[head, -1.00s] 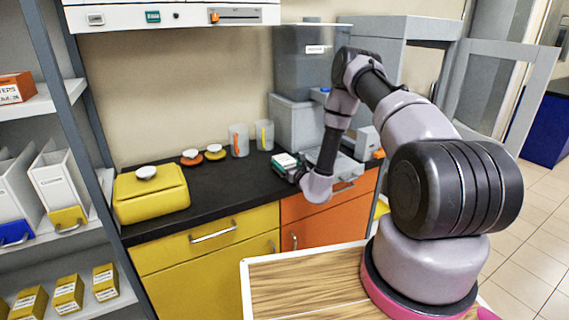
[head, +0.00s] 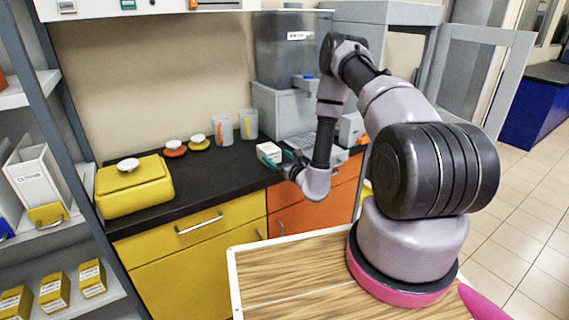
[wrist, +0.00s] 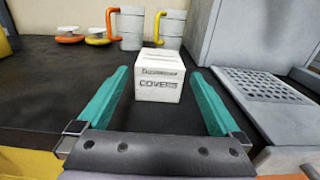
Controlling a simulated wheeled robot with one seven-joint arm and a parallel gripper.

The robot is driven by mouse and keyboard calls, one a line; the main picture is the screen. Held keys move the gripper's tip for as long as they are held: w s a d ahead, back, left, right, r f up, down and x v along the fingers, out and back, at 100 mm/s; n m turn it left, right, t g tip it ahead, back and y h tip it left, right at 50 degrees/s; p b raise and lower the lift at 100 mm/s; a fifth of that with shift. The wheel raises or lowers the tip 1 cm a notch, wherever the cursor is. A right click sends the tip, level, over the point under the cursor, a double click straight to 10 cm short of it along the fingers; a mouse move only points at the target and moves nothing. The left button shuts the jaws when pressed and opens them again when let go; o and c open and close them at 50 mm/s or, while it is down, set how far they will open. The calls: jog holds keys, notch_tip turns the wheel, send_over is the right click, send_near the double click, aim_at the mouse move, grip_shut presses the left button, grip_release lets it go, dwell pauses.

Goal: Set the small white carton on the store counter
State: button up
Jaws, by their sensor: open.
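The small white carton (head: 269,152), marked "COVERS" in the wrist view (wrist: 159,90), stands upright on the black counter (head: 215,170). My gripper (wrist: 160,74) is open. Its two teal fingers point toward the carton, one to each side, with a visible gap on both sides. The near face of the carton lies between the finger ends, and no finger is seen touching it. In the head view my gripper (head: 283,160) is low over the counter's front part, just right of the carton.
Two measuring cups (head: 222,129) and small lidded dishes (head: 175,148) stand behind the carton. A grey machine with a perforated tray (wrist: 268,86) is close on the right. A yellow case (head: 134,187) sits at the left. The counter between case and carton is clear.

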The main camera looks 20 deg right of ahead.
jog(key=v, duration=0.5)
jog(key=s+a+r+n+g+y, duration=0.2)
jog(key=a+r+n+g+y, duration=0.25)
jog(key=r, duration=0.45)
jog(key=s+a+r+n+g+y, duration=0.25)
jog(key=a+r+n+y, duration=0.2)
jog(key=r, duration=0.35)
jog(key=s+a+r+n+g+y, duration=0.2)
jog(key=a+r+n+g+y, duration=0.3)
jog(key=r, duration=0.4)
jog(key=s+r+n+g+h, duration=0.6)
jog(key=s+n, duration=0.3)
jog(key=s, duration=0.3)
jog(key=s+d+r+n+t+h, duration=0.2)
jog(key=s+d+r+t+h, duration=0.2)
jog(key=d, duration=0.4)
jog(key=s+d+r+n+t+h, duration=0.3)
jog(key=s+d+r+t+h, duration=0.1)
jog(key=s+d+r+h, duration=0.2)
jog(key=shift+s+d+r+h, duration=0.35)
jog(key=shift+d+r+h, duration=0.2)
jog(key=shift+d+h, duration=0.4)
jog(key=shift+d, duration=0.15)
